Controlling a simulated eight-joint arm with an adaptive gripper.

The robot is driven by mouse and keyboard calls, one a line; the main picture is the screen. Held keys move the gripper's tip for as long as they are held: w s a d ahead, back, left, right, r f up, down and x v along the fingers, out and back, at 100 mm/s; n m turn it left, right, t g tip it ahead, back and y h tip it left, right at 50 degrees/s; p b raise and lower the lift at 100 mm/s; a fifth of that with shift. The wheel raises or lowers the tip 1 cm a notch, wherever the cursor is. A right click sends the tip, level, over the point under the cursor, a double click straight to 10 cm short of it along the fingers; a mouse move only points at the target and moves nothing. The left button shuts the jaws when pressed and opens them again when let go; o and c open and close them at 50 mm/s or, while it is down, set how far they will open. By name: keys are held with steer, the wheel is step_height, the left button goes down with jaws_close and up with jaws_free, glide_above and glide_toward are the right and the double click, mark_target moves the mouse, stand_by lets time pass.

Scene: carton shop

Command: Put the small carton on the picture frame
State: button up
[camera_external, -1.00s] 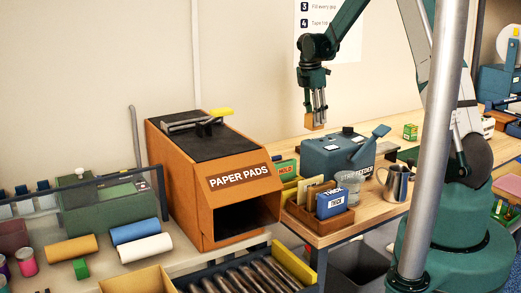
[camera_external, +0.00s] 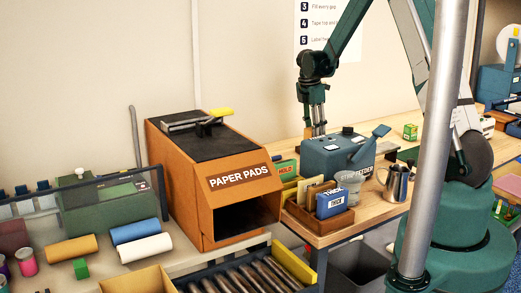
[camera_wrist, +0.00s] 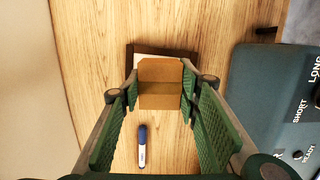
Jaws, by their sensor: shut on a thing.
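My gripper (camera_wrist: 160,92) is shut on the small carton (camera_wrist: 160,78), a plain brown box between the green finger pads in the wrist view. The picture frame (camera_wrist: 190,52) lies on the wooden table beyond the carton, with a dark brown border and a pale inside. The carton covers much of it, so I cannot tell whether the two touch.
A blue and white marker (camera_wrist: 142,147) lies on the table near the frame. The blue feeder machine (camera_external: 325,155) stands close on the right in the wrist view. The orange paper pads box (camera_external: 205,215) stands to the left in the external view.

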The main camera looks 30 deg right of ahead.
mark_target(310, 130)
steer(key=shift+f, duration=1.4)
steer(key=shift+f, duration=0.2)
steer(key=o, duration=0.9)
steer(key=shift+r, duration=0.2)
steer(key=r, duration=0.4)
steer(key=a+r, duration=0.1)
steer(key=r, duration=0.7)
steer(key=shift+a, duration=0.4)
